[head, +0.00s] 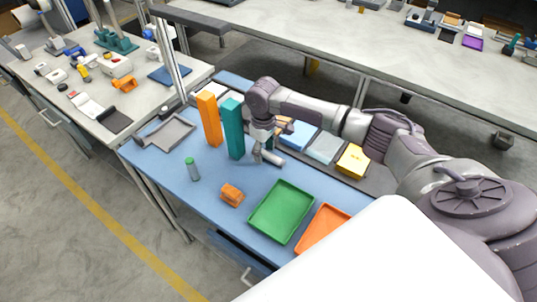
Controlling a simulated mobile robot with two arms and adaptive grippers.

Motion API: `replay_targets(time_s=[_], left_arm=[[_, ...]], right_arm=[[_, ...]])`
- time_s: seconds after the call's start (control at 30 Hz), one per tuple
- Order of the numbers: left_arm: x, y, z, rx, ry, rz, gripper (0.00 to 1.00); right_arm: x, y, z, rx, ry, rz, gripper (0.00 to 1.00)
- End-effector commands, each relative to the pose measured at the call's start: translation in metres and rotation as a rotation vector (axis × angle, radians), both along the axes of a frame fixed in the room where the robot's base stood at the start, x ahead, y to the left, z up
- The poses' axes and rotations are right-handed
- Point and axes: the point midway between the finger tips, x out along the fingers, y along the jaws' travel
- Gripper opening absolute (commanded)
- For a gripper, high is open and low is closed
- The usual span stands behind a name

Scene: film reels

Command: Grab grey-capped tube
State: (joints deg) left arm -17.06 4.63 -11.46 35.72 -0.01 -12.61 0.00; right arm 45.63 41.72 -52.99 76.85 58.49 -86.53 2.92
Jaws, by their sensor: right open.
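A small upright tube (193,171) stands on the blue table (150,158) at the left, with a green top and a greyish lower body. No clearly grey-capped tube can be made out. My right gripper (267,156) is open, pointing down over the table just right of the tall teal block (232,128). It is well to the right of the small tube and apart from it. A small dark green and orange object partly shows behind the gripper, too hidden to identify. My left gripper is not in view.
A tall orange block (209,119) stands beside the teal one, between the gripper and the grey tray (167,133). An orange part (232,195), a green tray (282,212) and an orange tray (322,232) lie nearer. A yellow box (352,161) sits at the right.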

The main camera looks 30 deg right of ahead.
Motion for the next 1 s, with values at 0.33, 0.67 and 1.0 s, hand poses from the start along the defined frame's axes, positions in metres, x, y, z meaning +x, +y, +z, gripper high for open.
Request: replay_targets(time_s=[0.33,0.67,1.0], left_arm=[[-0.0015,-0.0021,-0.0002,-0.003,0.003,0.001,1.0],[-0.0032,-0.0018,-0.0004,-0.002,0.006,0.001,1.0],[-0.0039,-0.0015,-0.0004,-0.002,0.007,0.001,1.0]], right_arm=[[0.0001,0.0002,-0.0019,-0.001,-0.001,0.0,0.38],[0.0002,0.0001,-0.0016,-0.001,-0.001,0.0,0.0],[0.0005,0.0001,-0.0011,0.0,-0.002,0.0,0.0]])
